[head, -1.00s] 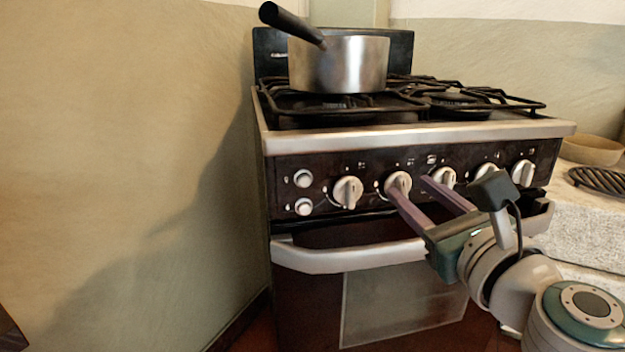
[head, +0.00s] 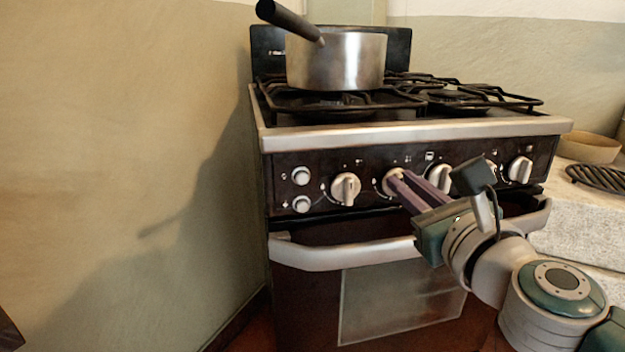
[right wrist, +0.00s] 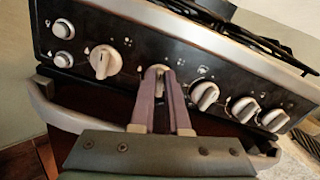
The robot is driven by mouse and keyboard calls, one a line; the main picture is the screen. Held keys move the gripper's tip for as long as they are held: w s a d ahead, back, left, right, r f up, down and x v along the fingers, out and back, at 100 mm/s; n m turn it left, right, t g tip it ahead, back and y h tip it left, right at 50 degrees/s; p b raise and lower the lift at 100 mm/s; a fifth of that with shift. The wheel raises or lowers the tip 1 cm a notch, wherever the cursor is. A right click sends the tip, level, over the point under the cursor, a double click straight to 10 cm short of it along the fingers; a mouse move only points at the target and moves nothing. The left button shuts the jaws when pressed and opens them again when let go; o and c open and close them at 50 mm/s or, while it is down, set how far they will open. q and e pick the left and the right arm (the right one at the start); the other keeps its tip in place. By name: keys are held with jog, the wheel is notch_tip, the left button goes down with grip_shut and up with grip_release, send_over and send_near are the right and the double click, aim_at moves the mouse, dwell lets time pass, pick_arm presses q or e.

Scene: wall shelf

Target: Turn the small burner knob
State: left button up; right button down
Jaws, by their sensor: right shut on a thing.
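The stove's black front panel carries a row of silver burner knobs; the pictures do not show which is for the small burner. My right gripper (head: 402,178) is at the second large knob (head: 390,186) from the left, its purple fingers shut on it. In the right wrist view the fingers (right wrist: 164,80) close on this knob (right wrist: 154,71) and hide part of it. The leftmost large knob (head: 345,188) is free, as are the third knob (head: 440,177) and the rightmost one (head: 520,169). My left gripper is not in view.
Two small round buttons (head: 300,176) sit at the panel's left end. The oven handle (head: 345,256) runs below my right gripper. A steel saucepan (head: 336,62) stands on the black grates. A wooden bowl (head: 590,148) is on the counter at right. A wall is close on the left.

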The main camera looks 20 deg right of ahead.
dwell(0.6)
jog(key=n+p, duration=0.1)
jog(key=n, duration=0.7)
jog(key=a+f+n+p, duration=0.1)
jog(key=n, duration=0.4)
jog(key=shift+w+p, duration=0.1)
jog(key=shift+p, duration=0.2)
dwell(0.4)
jog(key=c, duration=0.9)
grip_release()
jog(key=shift+d, duration=0.1)
